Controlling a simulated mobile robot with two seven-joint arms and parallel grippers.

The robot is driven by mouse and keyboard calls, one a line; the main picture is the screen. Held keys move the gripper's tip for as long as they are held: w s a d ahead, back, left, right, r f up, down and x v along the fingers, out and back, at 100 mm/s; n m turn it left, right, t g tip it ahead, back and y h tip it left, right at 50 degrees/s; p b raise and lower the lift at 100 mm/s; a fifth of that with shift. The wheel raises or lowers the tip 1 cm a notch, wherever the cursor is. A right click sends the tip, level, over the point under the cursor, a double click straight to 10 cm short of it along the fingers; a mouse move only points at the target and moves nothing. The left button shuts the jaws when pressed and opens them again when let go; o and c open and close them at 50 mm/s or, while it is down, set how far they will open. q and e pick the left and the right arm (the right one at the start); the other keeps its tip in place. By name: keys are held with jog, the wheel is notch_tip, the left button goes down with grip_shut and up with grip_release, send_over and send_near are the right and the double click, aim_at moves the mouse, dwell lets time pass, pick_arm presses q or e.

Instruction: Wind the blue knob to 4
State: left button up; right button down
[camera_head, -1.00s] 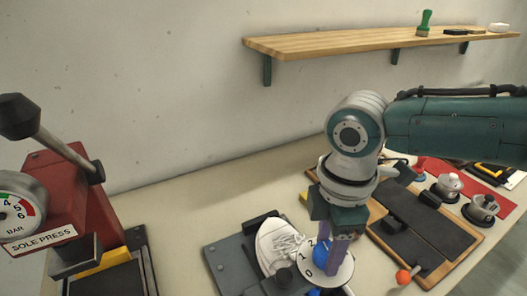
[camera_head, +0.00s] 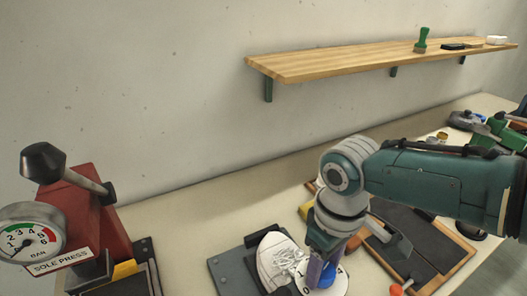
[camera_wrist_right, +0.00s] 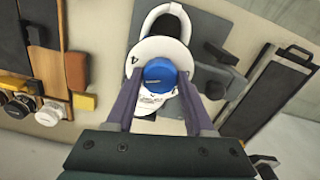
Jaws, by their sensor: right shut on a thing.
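The blue knob (camera_head: 328,274) sits on a round white dial (camera_head: 341,283) at the bottom of the head view, partly hidden by my right gripper (camera_head: 318,272). In the right wrist view the blue knob (camera_wrist_right: 165,74) lies between the two purple fingers of the right gripper (camera_wrist_right: 162,88), which is shut on it. A 4 shows on the white dial (camera_wrist_right: 142,54), left of the knob. Other dial marks are small or covered, and I cannot tell where the knob points. My left gripper is not in view.
A white laced shoe (camera_head: 277,258) lies beside the dial on a grey fixture (camera_head: 229,272). A red sole press (camera_head: 88,212) with a lever and gauge stands at the left. A wooden board with dark panels (camera_head: 450,262) lies right of the gripper. A shelf (camera_head: 350,61) hangs behind.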

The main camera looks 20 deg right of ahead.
aim_at(324, 270)
jog(key=m+p, duration=0.1)
jog(key=m, duration=0.3)
jog(key=shift+m, duration=0.9)
jog(key=shift+m+p, duration=0.3)
jog(key=shift+c, duration=1.3)
grip_release()
notch_tip(324, 270, up, 10)
jog(key=p, duration=0.4)
